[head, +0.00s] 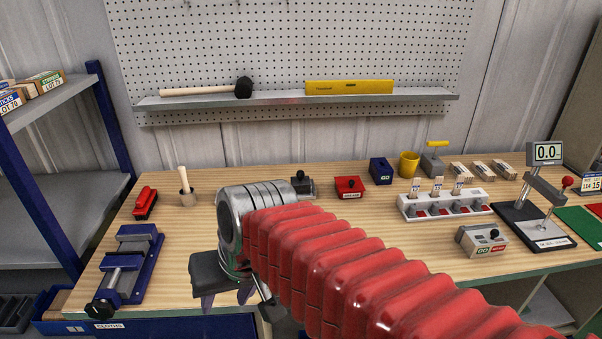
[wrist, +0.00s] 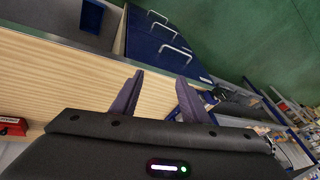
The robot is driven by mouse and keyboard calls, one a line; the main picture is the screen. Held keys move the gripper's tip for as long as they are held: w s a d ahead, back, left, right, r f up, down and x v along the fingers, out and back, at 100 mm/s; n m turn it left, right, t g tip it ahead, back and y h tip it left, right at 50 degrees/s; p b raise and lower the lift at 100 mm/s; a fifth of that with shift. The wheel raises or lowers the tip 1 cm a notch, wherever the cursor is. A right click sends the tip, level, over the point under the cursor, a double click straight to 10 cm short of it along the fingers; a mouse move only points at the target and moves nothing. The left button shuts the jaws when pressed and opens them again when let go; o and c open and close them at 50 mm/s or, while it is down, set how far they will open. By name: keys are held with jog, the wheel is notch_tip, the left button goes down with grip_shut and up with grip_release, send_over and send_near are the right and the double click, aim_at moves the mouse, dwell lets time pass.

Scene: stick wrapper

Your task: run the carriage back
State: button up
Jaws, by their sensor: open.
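I cannot tell for sure which part is the carriage. A small dark grey block with a black knob (head: 302,186) stands on the bench just behind my arm, and whatever it sits on is hidden by the arm. My gripper (head: 226,297) hangs at the bench's front edge, pointing down and toward me, its purple fingers partly seen. In the wrist view my gripper (wrist: 160,84) has its two fingers apart with nothing between them. It is touching none of the bench tools that I can see.
A blue vise (head: 130,262) is left of my gripper. A red brush-like tool (head: 145,202), red box (head: 349,187), yellow cup (head: 408,164), white stick rack (head: 445,205) and gauge stand (head: 540,205) are on the bench. In the wrist view, blue drawers (wrist: 155,45) have protruding handles.

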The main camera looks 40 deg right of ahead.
jog(key=w+d+f+m+y, duration=0.1)
jog(key=w+d+m+y, duration=0.3)
jog(key=w+m, duration=0.55)
jog(key=m+t+h, duration=0.2)
jog(key=m+t, duration=1.1)
jog(key=m, duration=0.8)
send_near(300, 171)
jog(key=s, duration=0.4)
jog(key=shift+d+f, duration=0.35)
jog(key=shift+d, duration=0.05)
jog(key=shift+w, duration=0.15)
jog(key=w+a, duration=0.1)
jog(key=w, duration=0.8)
jog(key=w+a, duration=0.1)
jog(key=w, duration=0.3)
jog(key=shift+w+a, duration=0.2)
jog(key=shift+a, duration=0.15)
jog(key=shift+c, duration=0.6)
